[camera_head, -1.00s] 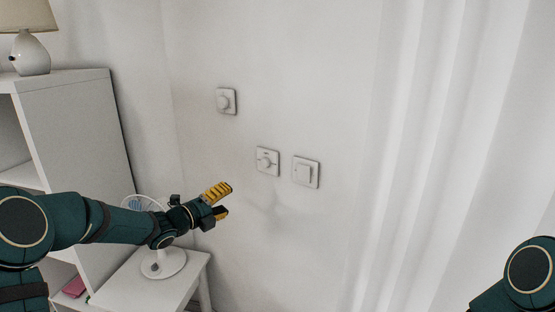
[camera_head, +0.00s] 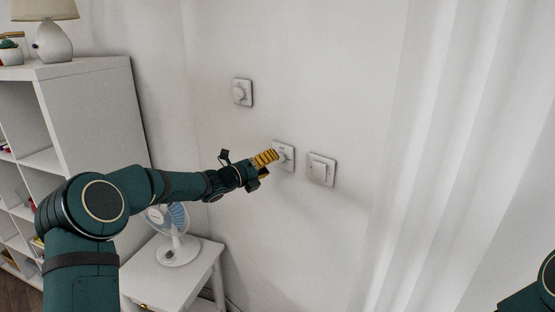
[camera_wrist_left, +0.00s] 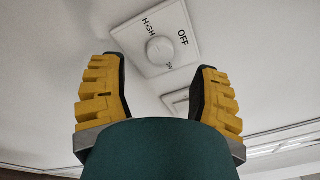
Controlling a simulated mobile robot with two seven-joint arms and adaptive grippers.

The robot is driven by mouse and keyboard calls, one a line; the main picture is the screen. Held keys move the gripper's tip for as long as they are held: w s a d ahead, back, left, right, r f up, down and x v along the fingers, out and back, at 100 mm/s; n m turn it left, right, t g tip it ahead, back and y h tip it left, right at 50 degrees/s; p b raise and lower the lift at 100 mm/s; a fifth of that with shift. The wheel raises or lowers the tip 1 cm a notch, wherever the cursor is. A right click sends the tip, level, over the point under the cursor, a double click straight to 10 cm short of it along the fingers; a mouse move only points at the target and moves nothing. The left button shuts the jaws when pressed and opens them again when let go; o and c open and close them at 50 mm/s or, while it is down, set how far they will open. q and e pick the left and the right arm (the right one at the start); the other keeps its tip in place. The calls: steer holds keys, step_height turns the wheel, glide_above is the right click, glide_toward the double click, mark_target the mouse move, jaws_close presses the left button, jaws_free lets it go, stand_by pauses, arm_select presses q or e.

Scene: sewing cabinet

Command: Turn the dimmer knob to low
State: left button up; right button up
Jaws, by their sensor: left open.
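The dimmer knob is a round white knob (camera_wrist_left: 160,49) on a square white plate (camera_wrist_left: 178,24) in the left wrist view. The plate carries the words HIGH and OFF and a third, unclear mark. In the head view its plate (camera_head: 289,147) is the middle of three on the wall, and my gripper partly covers the knob. My left gripper (camera_head: 265,164) is open, with yellow ridged fingers. In the left wrist view the fingers (camera_wrist_left: 160,72) stand apart, with the knob ahead between their tips; contact cannot be told. My right gripper is out of view.
A rocker switch (camera_head: 321,169) sits right of the dimmer and another knob plate (camera_head: 241,92) at upper left. A white shelf (camera_head: 95,105) with a lamp (camera_head: 53,40) stands left. A fan (camera_head: 177,246) is on a small table (camera_head: 205,272). A curtain (camera_head: 460,140) hangs right.

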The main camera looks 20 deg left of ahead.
mark_target(279, 159)
arm_select(q)
steer(key=shift+x, duration=2.05)
steer(key=shift+o, duration=0.2)
jaws_close()
